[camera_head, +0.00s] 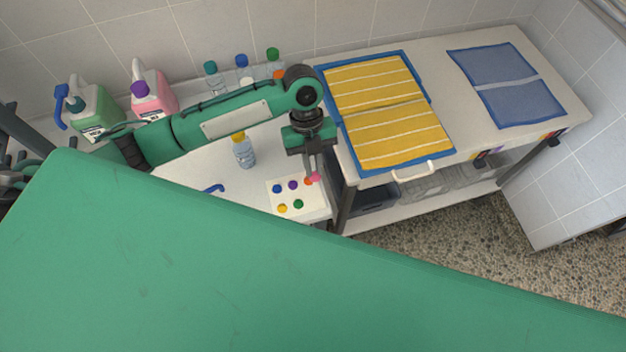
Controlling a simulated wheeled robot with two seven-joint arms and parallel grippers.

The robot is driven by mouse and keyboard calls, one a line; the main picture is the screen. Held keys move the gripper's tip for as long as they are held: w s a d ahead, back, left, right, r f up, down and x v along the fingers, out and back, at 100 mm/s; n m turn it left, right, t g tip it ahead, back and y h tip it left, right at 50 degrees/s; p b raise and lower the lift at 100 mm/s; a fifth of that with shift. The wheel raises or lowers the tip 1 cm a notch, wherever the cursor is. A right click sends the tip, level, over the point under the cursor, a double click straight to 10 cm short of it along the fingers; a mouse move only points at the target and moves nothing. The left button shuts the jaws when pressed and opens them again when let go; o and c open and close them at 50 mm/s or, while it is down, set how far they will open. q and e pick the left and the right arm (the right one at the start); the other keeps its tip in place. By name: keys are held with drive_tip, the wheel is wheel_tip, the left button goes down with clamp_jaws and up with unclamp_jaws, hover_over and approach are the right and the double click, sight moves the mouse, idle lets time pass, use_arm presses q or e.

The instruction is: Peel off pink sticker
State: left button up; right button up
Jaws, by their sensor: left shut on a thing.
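A pink sticker (316,177) is between the fingertips of my left gripper (311,173), which points down at the right side of a white card. The card (287,204) lies on the white counter and carries blue, purple, yellow, green and orange-red round stickers. The orange-red sticker (309,182) is right beside the pink one. I cannot tell whether the pink sticker still touches the card. My right gripper is not in the view.
A water bottle with a yellow cap (244,151) stands left of the card. Jugs and capped bottles line the wall. A yellow striped towel (388,112) and a blue towel (507,85) lie on the right table. My green body hides the foreground.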

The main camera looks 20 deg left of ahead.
use_arm(q)
wheel_tip(320, 180, up, 10)
drive_tip(key=p, duration=0.3)
idle(0.4)
